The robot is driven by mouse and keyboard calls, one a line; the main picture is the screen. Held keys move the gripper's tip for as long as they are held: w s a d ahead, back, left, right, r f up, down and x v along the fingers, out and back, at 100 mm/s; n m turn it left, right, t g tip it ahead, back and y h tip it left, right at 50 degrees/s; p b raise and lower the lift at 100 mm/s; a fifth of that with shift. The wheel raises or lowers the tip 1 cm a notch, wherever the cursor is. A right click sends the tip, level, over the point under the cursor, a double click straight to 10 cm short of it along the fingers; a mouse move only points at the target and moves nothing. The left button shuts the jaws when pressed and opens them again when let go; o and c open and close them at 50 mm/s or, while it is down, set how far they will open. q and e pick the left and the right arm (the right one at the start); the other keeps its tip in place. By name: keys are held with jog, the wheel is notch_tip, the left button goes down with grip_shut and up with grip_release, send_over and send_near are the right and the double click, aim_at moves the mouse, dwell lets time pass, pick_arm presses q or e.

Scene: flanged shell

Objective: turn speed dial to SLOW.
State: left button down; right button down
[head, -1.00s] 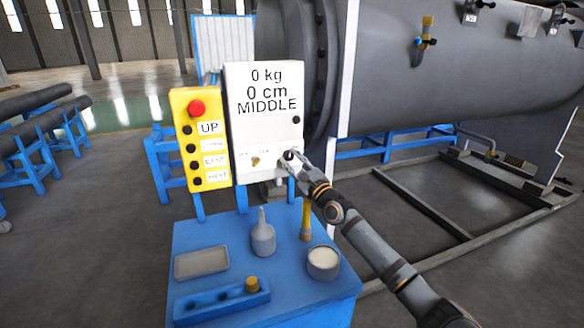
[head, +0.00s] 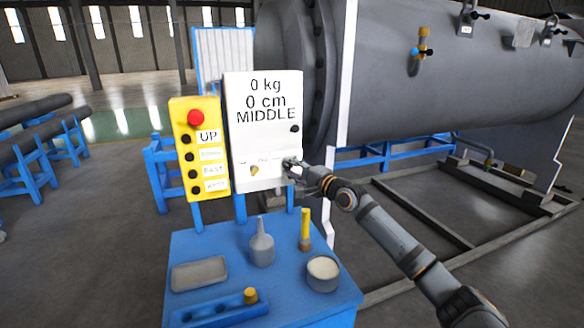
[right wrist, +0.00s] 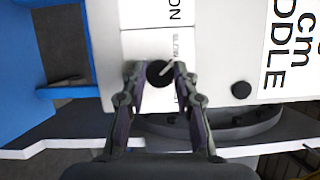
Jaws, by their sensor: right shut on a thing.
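The speed dial (right wrist: 159,73) is a black round knob with a pale pointer line on the lower right of the white control panel (head: 240,135). A label partly reading SLOW shows beside it in the right wrist view. My right gripper (head: 290,165) is at the panel's lower right, and its two fingers (right wrist: 156,75) are shut on the dial from both sides. In the head view the gripper hides most of the dial. The panel display reads 0 kg, 0 cm, MIDDLE. My left gripper is not in view.
A yellow button box (head: 199,150) with a red button stands left of the panel. The blue table (head: 215,245) below holds a bottle (head: 262,245), a brush (head: 305,228), a round tin (head: 323,272) and a tray (head: 199,274). The large grey shell (head: 440,65) is behind.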

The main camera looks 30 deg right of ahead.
jog(key=shift+n, duration=0.4)
jog(key=c, duration=1)
grip_release()
